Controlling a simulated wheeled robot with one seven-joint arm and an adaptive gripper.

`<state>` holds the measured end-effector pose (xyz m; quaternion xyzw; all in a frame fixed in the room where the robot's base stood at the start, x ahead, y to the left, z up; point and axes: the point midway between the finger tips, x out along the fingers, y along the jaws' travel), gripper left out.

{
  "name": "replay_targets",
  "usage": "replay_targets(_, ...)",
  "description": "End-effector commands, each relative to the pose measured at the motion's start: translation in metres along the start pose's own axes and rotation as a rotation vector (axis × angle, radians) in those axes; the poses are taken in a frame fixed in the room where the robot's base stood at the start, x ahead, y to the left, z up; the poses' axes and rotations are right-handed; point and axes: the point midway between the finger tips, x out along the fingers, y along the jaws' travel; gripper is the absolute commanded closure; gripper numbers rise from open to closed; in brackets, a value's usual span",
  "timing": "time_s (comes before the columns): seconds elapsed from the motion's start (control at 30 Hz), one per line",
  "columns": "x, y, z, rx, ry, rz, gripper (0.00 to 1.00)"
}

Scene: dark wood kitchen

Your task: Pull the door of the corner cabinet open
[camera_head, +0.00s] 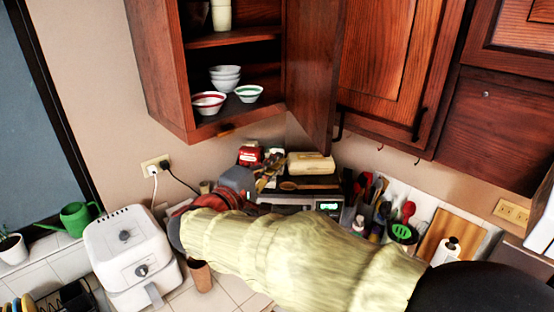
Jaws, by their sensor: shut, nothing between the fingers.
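The corner cabinet (166,75) is at upper left, with its front open and its shelves in view. Its dark wood door (313,75) stands swung out on the right side, seen at a steep angle. A dark handle (340,126) shows near the door's lower right edge. My arm crosses the lower picture in a pale yellow covering and bends back at the left. My gripper (268,172) is small and partly lost among the counter items, well below the door and apart from it. It is shut and empty.
Bowls (225,78) stand on the cabinet shelf. A closed wood cabinet door (385,50) is to the right. Below are a white air fryer (125,250), a cream bread box (311,163) on a dark appliance, and a utensil holder (402,234). Open air lies between counter and cabinets.

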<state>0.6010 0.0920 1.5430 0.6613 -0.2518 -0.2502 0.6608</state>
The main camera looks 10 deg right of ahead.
Motion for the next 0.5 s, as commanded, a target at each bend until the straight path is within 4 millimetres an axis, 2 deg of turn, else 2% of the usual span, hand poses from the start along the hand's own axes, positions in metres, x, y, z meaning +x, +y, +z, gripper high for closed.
replay_targets(0.03, 0.011, 0.001, 0.001, -0.001, -0.004, -0.001, 1.00)
replay_targets(0.3, 0.065, 0.001, 0.001, -0.002, -0.003, -0.002, 1.00)
replay_targets(0.37, 0.075, 0.001, 0.001, -0.002, -0.004, -0.001, 1.00)
replay_targets(0.5, 0.087, 0.002, 0.018, -0.001, -0.002, -0.001, 1.00)
